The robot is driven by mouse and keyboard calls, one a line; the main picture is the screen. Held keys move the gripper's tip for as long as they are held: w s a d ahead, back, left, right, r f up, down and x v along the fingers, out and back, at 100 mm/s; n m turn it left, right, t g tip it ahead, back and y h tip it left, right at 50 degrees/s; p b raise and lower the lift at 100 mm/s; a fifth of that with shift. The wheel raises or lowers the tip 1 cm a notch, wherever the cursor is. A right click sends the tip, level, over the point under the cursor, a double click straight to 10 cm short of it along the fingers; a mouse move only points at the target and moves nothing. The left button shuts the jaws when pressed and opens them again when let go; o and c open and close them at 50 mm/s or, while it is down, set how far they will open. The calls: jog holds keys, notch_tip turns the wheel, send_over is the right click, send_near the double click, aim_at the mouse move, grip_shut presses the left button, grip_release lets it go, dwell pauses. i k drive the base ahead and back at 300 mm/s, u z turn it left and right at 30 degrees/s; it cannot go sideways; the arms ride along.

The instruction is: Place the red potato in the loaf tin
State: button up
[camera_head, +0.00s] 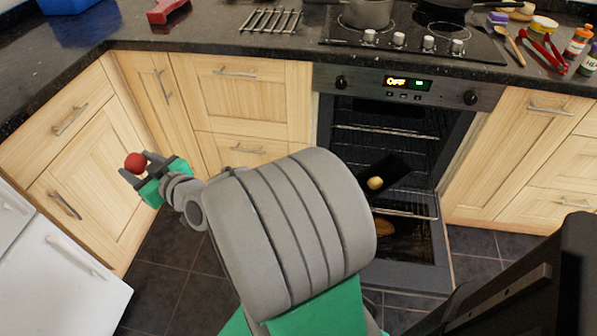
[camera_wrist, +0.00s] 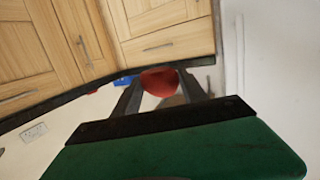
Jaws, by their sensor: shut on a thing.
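The red potato (camera_head: 135,161) is held between the fingers of my gripper (camera_head: 139,165), up in the air at the left, in front of the wooden cabinets. In the wrist view the potato (camera_wrist: 160,81) shows between the two dark fingers. A dark, tin-like thing (camera_head: 399,166), which looks like the loaf tin, is in the open oven. A small yellowish, potato-like thing (camera_head: 375,183) shows at its near left end. My arm covers the area left of it, so its full outline is hard to tell.
The oven (camera_head: 385,140) stands open, with wire racks inside and a brown item (camera_head: 388,228) low down. The granite counter (camera_head: 215,42) holds a metal rack (camera_head: 270,20), a red object (camera_head: 167,11), pans on the hob, and several bottles and tools at right. A white appliance (camera_head: 65,270) stands at lower left.

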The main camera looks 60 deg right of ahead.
aim_at(390, 175)
jog(key=k, duration=0.45)
jog(key=u, duration=1.25)
jog(key=i, duration=1.1)
jog(key=z, duration=2.05)
jog(key=i, duration=1.1)
jog(key=z, duration=1.65)
jog(key=i, duration=0.5)
jog(key=u, duration=0.05)
